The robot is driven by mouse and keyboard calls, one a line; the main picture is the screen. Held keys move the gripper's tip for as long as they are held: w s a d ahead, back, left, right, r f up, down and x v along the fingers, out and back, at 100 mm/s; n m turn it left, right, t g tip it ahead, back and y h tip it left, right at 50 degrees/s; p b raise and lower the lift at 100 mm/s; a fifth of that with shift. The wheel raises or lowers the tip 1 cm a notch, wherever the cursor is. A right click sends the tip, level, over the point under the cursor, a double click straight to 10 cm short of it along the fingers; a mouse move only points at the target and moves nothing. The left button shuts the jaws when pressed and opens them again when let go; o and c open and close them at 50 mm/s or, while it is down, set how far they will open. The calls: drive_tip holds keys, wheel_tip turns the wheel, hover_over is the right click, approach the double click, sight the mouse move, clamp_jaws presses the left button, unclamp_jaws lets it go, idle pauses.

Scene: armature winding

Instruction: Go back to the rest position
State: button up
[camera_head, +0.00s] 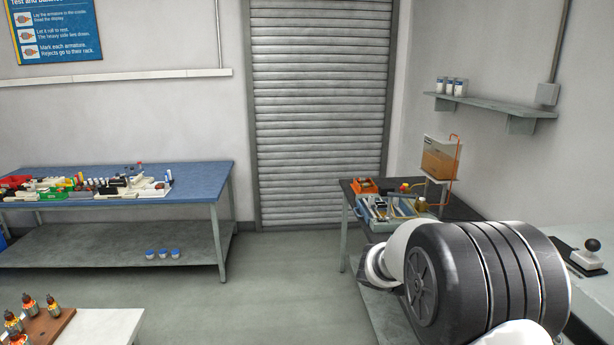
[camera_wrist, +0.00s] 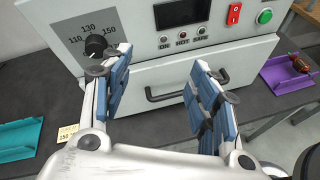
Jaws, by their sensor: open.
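My gripper (camera_wrist: 160,88) shows in the wrist view with its two blue-padded fingers spread wide apart and nothing between them. It points at the front of a light grey oven-like unit (camera_wrist: 222,62), whose dark drawer handle (camera_wrist: 165,95) shows between the fingers. Whether the fingertips touch the unit I cannot tell. In the head view, part of my arm fills the lower right and the gripper itself is not visible there.
A teal tray (camera_wrist: 18,138) lies left and a purple tray (camera_wrist: 285,78) with a small part lies right of the unit. The head view shows a blue bench (camera_head: 200,180), a dark cluttered table (camera_head: 455,208), a wooden block (camera_head: 52,322) with armatures, and clear floor (camera_head: 260,285).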

drive_tip(key=s+a+m+t+y+b, duration=0.1)
drive_tip(key=s+a+m+t+y, duration=0.2)
drive_tip(key=s+a+m+y, duration=0.3)
drive_tip(key=s+a+m+t+y+b, duration=0.2)
drive_tip(key=s+a+m+y, duration=0.5)
drive_tip(key=s+a, duration=1)
drive_tip(key=shift+s+f+t+y, duration=0.3)
drive_tip(key=shift+s+f+t, duration=0.1)
drive_tip(key=shift+s, duration=0.7)
